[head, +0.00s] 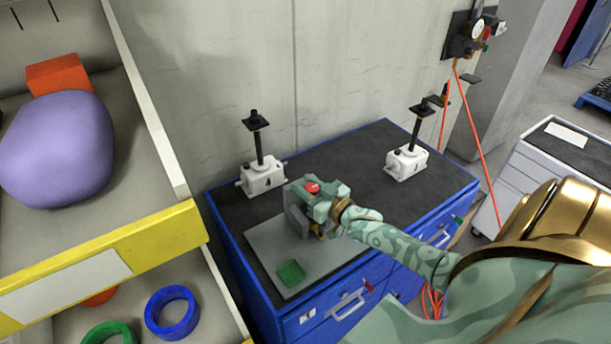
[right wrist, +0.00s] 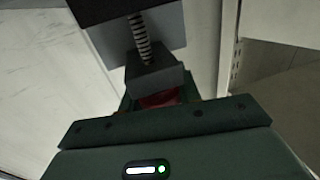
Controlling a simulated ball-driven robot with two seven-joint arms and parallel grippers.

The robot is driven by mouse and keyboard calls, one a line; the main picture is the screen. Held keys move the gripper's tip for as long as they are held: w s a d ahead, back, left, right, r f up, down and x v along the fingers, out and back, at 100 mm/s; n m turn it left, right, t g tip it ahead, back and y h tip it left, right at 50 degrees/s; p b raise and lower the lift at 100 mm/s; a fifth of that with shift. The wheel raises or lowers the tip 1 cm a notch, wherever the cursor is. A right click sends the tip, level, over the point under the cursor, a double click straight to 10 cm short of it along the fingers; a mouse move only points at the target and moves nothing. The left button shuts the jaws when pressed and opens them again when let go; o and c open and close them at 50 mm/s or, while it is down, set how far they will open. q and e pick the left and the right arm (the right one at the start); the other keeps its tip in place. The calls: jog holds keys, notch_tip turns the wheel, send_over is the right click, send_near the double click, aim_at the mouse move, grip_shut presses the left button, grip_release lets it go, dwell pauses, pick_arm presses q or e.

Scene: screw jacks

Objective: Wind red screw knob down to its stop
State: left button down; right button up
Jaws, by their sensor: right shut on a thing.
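The red screw knob (head: 312,187) shows at the top of my right gripper (head: 316,200), over the grey plate on the bench. My right gripper is shut on the knob; the fingers hide most of it and much of the device under it. In the right wrist view the red knob (right wrist: 160,98) shows partly behind the dark gripper housing, with a dark block (right wrist: 155,76) and a threaded screw (right wrist: 140,38) beyond it. How far the knob is from its stop cannot be seen. My left gripper is in neither view.
Two white screw jacks (head: 263,178) (head: 407,161) with black posts stand at the back of the dark bench top (head: 330,165). A green piece (head: 291,273) lies on the grey plate (head: 275,240). A yellow-edged shelf (head: 110,260) stands at left.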

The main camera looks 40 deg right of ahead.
jog(key=m+h, duration=0.1)
jog(key=m+h+p, duration=0.1)
jog(key=h, duration=0.1)
jog(key=m+h+p, duration=0.1)
jog(key=h, duration=0.1)
jog(key=shift+d+r, duration=0.15)
jog(key=shift+d, duration=0.1)
jog(key=shift+d+m+g+h, duration=0.2)
jog(key=shift+m+g+h, duration=0.3)
jog(key=shift+m+h, duration=0.65)
jog(key=shift+d+r+h+p, duration=0.15)
jog(key=shift+h+p, duration=0.15)
jog(key=shift+h, duration=0.25)
jog(key=o, duration=1)
jog(key=shift+c, duration=0.2)
jog(key=shift+s+f, duration=0.15)
jog(key=shift+f, duration=0.1)
